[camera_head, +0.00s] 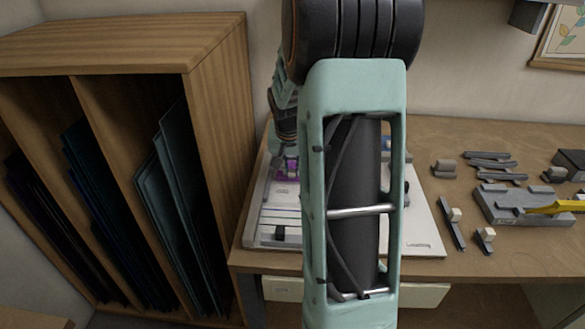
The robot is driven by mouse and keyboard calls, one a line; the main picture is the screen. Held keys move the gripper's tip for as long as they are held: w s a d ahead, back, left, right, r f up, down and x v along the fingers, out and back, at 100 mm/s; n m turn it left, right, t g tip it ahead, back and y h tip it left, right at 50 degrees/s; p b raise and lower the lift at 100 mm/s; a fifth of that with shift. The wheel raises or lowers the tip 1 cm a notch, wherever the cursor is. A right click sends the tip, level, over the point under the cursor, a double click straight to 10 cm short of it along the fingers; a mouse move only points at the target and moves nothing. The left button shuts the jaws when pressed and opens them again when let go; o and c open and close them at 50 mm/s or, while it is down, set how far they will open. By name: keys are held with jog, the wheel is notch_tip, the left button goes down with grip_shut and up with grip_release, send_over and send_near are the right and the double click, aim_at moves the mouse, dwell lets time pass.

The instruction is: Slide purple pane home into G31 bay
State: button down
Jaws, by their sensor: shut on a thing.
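My arm's pale green link fills the middle of the view and hides much of the work area. My gripper (285,158) shows only in part behind it, pointing down over the table, shut on the purple pane. A small purple patch of the pane (287,169) shows just below the gripper; the rest is hidden. Under it lies a white board with a grey-edged frame (258,221) and several thin lines across it. I cannot make out the G31 mark or which bay the pane is at. Whether the pane touches the frame is also hidden.
A wooden rack (216,150) with several dark and teal panes (177,190) stands at the left, close to the table. On the wooden table (455,262) at the right lie small grey clamps (486,237), a grey block (500,205) and a yellow tool (558,207).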

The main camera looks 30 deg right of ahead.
jog(key=shift+w+a, duration=0.15)
jog(key=shift+w, duration=0.85)
dwell(0.3)
jog(key=shift+w+a+r, duration=0.1)
jog(key=shift+w, duration=0.15)
dwell(0.8)
jog(key=c, duration=1.8)
grip_release()
jog(key=shift+o, duration=0.2)
jog(key=shift+s, duration=0.1)
jog(key=shift+r+p, duration=0.4)
jog(key=shift+r, duration=0.4)
jog(key=shift+r+p, duration=1.65)
jog(key=shift+r, duration=1)
